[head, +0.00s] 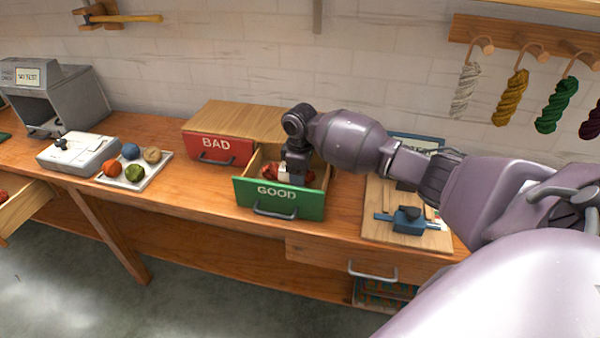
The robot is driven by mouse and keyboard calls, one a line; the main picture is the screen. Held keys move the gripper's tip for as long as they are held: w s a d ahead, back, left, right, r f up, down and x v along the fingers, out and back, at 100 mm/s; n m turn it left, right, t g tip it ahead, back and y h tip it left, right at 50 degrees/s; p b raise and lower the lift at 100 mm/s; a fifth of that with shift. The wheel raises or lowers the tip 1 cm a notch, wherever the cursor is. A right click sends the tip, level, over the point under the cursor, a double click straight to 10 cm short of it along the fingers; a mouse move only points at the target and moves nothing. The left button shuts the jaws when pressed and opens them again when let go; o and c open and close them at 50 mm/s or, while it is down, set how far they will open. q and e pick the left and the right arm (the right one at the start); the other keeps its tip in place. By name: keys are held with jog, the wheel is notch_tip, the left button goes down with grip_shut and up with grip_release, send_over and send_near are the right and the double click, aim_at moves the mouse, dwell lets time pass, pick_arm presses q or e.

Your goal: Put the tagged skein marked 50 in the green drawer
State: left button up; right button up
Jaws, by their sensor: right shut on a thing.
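The green drawer (280,199), lettered GOOD, is pulled open on the bench. My right gripper (292,174) reaches down into it from above and is shut on a red skein (272,173) with a white tag (284,171). The skein is inside the drawer's walls; the gripper hides part of it. I cannot read a number on the tag, nor tell whether the skein touches the drawer floor. My left gripper is not in view.
The red BAD drawer (217,149) beside it is shut. A tray (160,163) of several yarn balls and a grey machine (65,95) stand at left. A board (422,238) with a blue tool (405,219) lies at right. Skeins hang from a wall rack (510,38).

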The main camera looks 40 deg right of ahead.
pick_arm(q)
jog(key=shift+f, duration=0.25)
pick_arm(e)
jog(key=shift+f, duration=0.55)
jog(key=o, duration=0.9)
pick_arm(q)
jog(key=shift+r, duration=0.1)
pick_arm(e)
jog(key=shift+r, duration=0.55)
notch_tip(320, 180, up, 11)
jog(key=shift+r+p, duration=0.15)
jog(key=shift+p, duration=0.9)
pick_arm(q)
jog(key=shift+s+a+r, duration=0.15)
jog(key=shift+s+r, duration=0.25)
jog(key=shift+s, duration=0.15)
pick_arm(e)
jog(key=shift+r, duration=0.45)
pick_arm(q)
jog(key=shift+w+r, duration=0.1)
